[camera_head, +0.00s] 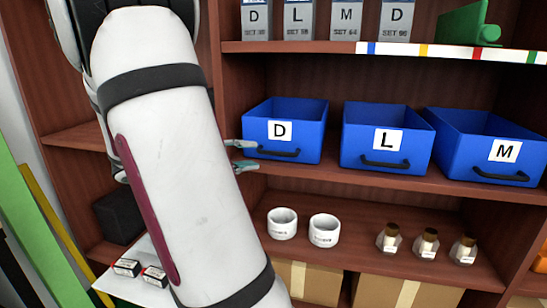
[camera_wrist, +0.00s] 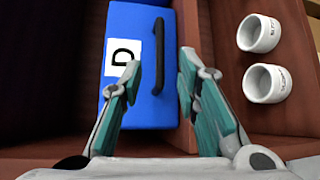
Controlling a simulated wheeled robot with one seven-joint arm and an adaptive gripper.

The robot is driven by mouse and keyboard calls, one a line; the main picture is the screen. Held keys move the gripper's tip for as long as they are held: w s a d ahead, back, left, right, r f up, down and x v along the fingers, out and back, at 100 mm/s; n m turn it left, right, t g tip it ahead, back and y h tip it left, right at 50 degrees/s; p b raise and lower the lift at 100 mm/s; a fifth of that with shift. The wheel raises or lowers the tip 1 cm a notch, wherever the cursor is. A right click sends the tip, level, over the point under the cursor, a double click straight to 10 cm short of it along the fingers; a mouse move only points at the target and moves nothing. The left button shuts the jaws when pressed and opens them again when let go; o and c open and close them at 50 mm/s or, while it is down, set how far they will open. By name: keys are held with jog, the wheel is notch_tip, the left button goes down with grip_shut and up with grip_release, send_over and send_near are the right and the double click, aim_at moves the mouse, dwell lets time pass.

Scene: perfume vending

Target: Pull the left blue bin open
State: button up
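The left blue bin (camera_head: 304,145) sits on the middle shelf with a white label "D" and a dark bar handle (camera_head: 277,153) low on its front. In the wrist view the bin (camera_wrist: 146,112) fills the centre, and its handle (camera_wrist: 159,57) lines up with the gap between my fingers. My gripper (camera_head: 244,154) is open and empty, just left of the handle's left end in the head view. Its teal fingers (camera_wrist: 160,66) are spread on either side of the handle in the wrist view. I cannot tell whether the tips reach past the bar. My arm hides the shelf to the left.
Blue bins "L" (camera_head: 388,138) and "M" (camera_head: 490,148) stand to the right on the same shelf. Two white cups (camera_head: 282,223) (camera_head: 324,230) and several small bottles (camera_head: 428,242) stand on the shelf below. Grey boxes (camera_head: 298,20) stand on the shelf above.

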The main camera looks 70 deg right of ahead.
aim_at(273, 153)
jog(key=b+x, duration=0.2)
jog(key=x, duration=0.6)
jog(key=shift+s+d, duration=0.1)
grip_shut()
